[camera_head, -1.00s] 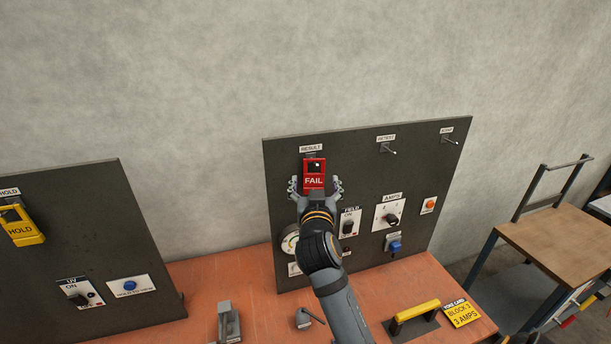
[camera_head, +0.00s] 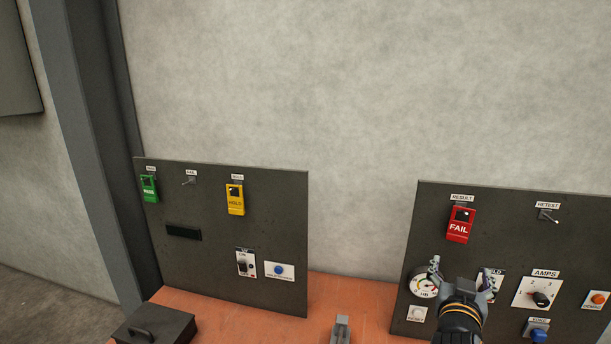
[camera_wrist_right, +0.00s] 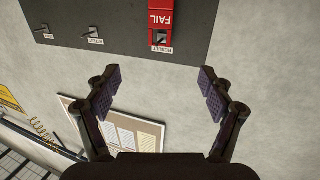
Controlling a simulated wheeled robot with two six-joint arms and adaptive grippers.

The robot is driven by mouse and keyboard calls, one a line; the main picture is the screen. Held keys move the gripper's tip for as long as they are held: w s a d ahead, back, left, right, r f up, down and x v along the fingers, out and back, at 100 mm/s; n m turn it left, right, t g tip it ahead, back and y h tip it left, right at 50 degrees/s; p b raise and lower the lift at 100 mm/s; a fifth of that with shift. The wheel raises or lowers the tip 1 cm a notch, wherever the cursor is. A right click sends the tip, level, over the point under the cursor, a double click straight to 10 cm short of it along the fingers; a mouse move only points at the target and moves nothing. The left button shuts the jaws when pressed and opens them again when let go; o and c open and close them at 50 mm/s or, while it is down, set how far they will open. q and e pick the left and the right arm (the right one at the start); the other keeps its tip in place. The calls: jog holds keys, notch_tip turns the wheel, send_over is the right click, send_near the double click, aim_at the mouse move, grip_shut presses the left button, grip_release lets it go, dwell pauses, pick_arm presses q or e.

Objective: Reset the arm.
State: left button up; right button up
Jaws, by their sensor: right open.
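My right gripper (camera_head: 462,274) is open and empty in the head view, in front of the right dark panel (camera_head: 480,200). It is below the red FAIL tag (camera_head: 460,225), which hangs under the RESULT label. It partly covers the HB dial gauge (camera_head: 424,286) and the FIELD switch plate. In the right wrist view, the open fingers (camera_wrist_right: 158,95) have nothing between them, and the FAIL tag (camera_wrist_right: 161,20) hangs beyond them. My left gripper does not show.
The left dark panel (camera_head: 215,255) holds a green tag (camera_head: 149,188), a yellow HOLD tag (camera_head: 235,200) and a blue button (camera_head: 278,270). A dark lidded box (camera_head: 155,327) sits on the orange bench (camera_head: 260,325). A RETEST peg (camera_head: 548,216) is bare.

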jog(key=s+a+f+n+g+y, duration=0.2)
jog(key=s+a+f+g+y, duration=0.15)
jog(key=s+f, duration=0.55)
jog(key=s+a+f+n+g+y, duration=0.25)
jog(key=s+f+g, duration=0.25)
jog(key=f, duration=0.9)
jog(key=s+a+f+n+g+y, duration=0.25)
jog(key=s+f, duration=0.25)
jog(key=s, duration=0.5)
notch_tip(320, 180, down, 30)
jog(key=d+g+b, duration=0.2)
jog(key=b, duration=0.3)
pick_arm(q)
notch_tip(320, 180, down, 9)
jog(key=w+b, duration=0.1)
jog(key=b, duration=0.3)
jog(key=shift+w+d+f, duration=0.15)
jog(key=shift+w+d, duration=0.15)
pick_arm(e)
jog(key=s+d+f, duration=0.1)
jog(key=s+f, duration=1.8)
jog(key=f, duration=0.3)
jog(key=shift+s+d+m+g, duration=0.3)
jog(key=shift+d+g, duration=0.05)
jog(key=shift+g, duration=0.05)
